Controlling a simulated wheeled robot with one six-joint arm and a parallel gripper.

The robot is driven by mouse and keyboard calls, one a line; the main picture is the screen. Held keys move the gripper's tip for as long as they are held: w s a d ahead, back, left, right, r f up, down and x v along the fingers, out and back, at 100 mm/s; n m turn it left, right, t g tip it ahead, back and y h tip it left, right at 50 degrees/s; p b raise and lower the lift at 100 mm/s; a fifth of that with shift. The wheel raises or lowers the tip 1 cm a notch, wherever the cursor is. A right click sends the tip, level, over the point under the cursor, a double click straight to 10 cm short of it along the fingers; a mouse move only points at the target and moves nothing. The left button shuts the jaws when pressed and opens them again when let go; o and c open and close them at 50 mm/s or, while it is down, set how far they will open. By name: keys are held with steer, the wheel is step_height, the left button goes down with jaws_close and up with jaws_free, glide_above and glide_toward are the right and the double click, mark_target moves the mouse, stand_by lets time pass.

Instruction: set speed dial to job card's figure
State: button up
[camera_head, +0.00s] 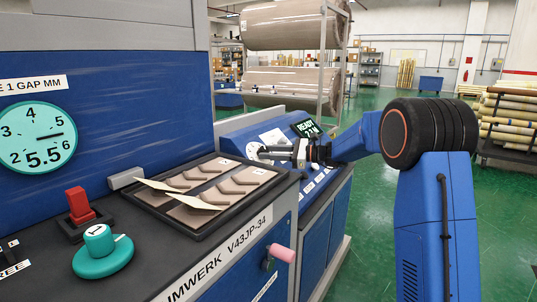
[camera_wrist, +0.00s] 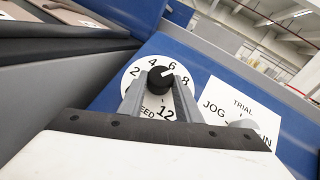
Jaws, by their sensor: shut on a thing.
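The speed dial (camera_wrist: 134,72) is a round white plate numbered in steps up to 12, with a black knob (camera_wrist: 160,78) at its centre. The knob's white mark points up and right, on the 6 to 8 side; I cannot read it exactly. My gripper (camera_wrist: 160,88) has one grey finger on each side of the knob and is shut on it. In the head view my gripper (camera_head: 268,152) reaches the sloped blue console, partly covering the dial (camera_head: 253,147). I cannot make out a job card with a readable figure.
A JOG/RUN selector (camera_wrist: 243,123) on a white TRIAL plate sits right of the dial. A black tray (camera_head: 198,226) of brown pieces, a red switch (camera_head: 78,203), a teal knob (camera_head: 102,252) and a gap gauge (camera_head: 38,137) are left.

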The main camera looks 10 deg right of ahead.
steer(key=n+g, duration=0.6)
steer(key=n, duration=0.1)
steer(key=shift+w+r+h, duration=0.1)
steer(key=shift+w+h, duration=0.3)
steer(key=shift+n, duration=0.3)
steer(key=o, duration=1.1)
steer(key=shift+c, duration=0.2)
steer(key=shift+d+r, duration=0.1)
steer(key=shift+d, duration=0.05)
steer(key=v, duration=1.7)
steer(key=shift+w, duration=0.25)
steer(key=shift+d+r, duration=0.1)
steer(key=shift+d, duration=0.05)
